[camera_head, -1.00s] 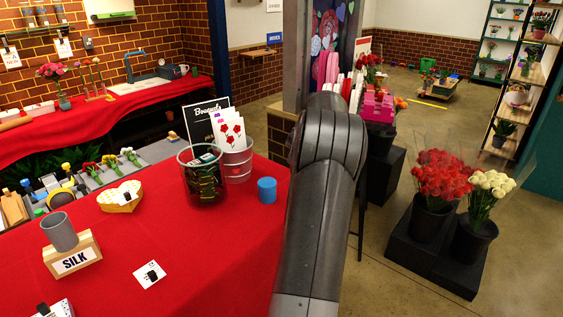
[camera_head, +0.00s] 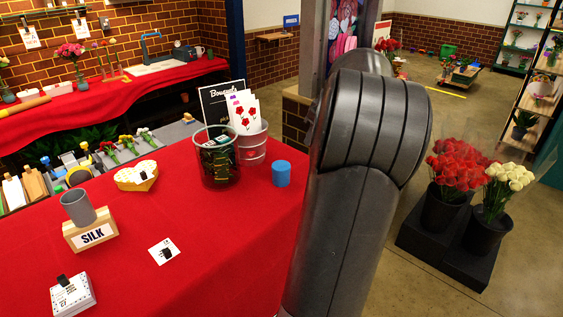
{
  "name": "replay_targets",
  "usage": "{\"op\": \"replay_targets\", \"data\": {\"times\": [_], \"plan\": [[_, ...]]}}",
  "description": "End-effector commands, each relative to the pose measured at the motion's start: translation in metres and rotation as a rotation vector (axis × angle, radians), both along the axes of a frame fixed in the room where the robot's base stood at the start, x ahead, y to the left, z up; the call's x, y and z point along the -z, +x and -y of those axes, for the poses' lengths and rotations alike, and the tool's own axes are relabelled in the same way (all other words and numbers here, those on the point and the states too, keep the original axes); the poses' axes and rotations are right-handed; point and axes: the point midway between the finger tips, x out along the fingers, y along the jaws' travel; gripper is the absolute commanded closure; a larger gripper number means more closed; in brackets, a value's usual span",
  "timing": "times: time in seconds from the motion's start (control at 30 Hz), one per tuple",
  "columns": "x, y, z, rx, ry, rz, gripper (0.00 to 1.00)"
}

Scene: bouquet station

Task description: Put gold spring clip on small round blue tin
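The small round blue tin (camera_head: 281,173) stands upright on the red-covered table, near its right edge, with its top clear. I cannot make out a gold spring clip in this view. Small dark clip-like things lie on a white card (camera_head: 163,251) and on a white stack of cards (camera_head: 72,296), but neither looks gold. My arm rises large at the right of the tin. My gripper is out of view, so what it holds does not show.
Left of the tin stand a dark mesh cup (camera_head: 219,157) and a metal pail (camera_head: 252,147) with cards. A heart-shaped box (camera_head: 136,176), a grey cup (camera_head: 78,207) and a SILK block (camera_head: 91,232) are farther left. Flower buckets (camera_head: 484,231) stand on the floor at right.

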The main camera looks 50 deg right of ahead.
Motion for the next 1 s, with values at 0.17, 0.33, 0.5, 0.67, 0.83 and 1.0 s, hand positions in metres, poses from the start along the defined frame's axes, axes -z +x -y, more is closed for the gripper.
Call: {"op": "replay_targets", "data": {"times": [0.17,0.33,0.5,0.67,0.83,1.0], "plan": [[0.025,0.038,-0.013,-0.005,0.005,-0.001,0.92],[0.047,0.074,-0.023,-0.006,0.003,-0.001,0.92],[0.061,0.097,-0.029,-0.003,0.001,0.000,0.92],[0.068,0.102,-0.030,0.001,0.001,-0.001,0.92],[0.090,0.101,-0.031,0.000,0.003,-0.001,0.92],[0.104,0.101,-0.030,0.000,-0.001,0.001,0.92]]}}
